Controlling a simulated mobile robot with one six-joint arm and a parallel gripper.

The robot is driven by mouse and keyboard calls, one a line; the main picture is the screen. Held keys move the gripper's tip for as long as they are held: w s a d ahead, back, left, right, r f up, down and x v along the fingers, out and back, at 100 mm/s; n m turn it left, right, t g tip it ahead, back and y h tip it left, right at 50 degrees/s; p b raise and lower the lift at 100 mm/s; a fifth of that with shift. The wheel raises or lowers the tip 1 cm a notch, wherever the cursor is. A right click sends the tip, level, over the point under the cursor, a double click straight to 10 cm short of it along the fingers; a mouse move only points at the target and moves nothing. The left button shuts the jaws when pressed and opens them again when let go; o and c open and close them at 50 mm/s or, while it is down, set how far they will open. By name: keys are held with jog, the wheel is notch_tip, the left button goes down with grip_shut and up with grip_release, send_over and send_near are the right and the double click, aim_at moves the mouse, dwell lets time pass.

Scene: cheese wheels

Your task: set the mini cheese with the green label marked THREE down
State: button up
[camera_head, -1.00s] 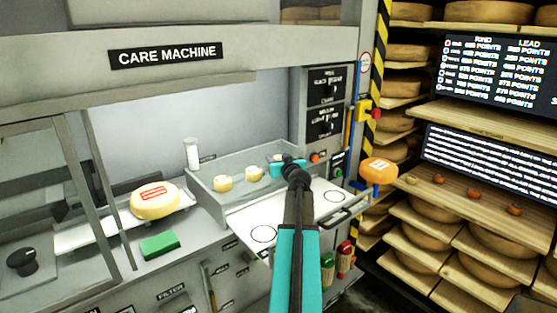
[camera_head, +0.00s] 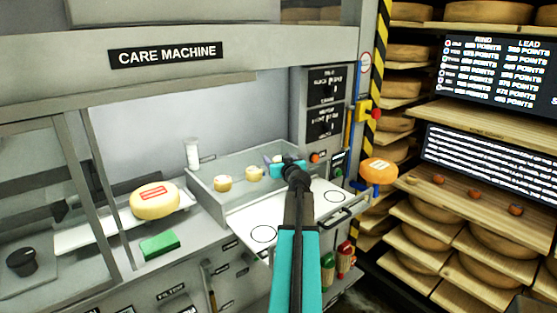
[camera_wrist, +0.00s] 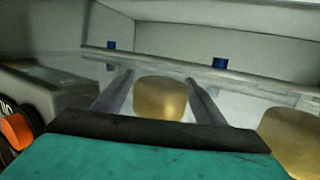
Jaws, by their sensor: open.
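My gripper (camera_head: 272,161) is over the back right of the tray in the care machine. In the wrist view, a small yellow cheese (camera_wrist: 159,101) stands between its two parted fingers, with gaps visible on both sides. No label shows on this cheese, so I cannot tell if it is the THREE one. Two other mini cheeses stand in the tray, one at the left (camera_head: 223,183) and one in the middle (camera_head: 254,174). Their labels cannot be read. One pale cheese also shows at the right edge of the wrist view (camera_wrist: 292,142).
A large cheese with a red label (camera_head: 155,201) and a green sponge (camera_head: 160,245) are at the left. An orange cheese (camera_head: 379,171) is at the right, before the shelves.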

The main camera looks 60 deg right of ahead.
jog(key=shift+r+p, duration=0.15)
jog(key=shift+p, duration=0.3)
jog(key=shift+s+a+f, duration=0.2)
jog(key=shift+s+a+b, duration=0.25)
jog(key=shift+b, duration=0.1)
jog(key=b+v, duration=0.3)
jog(key=v, duration=0.7)
jog(key=shift+s+a, duration=0.15)
jog(key=shift+a, duration=0.05)
jog(key=shift+b+v, duration=0.45)
jog(key=shift+v, duration=0.6)
jog(key=shift+r, duration=0.25)
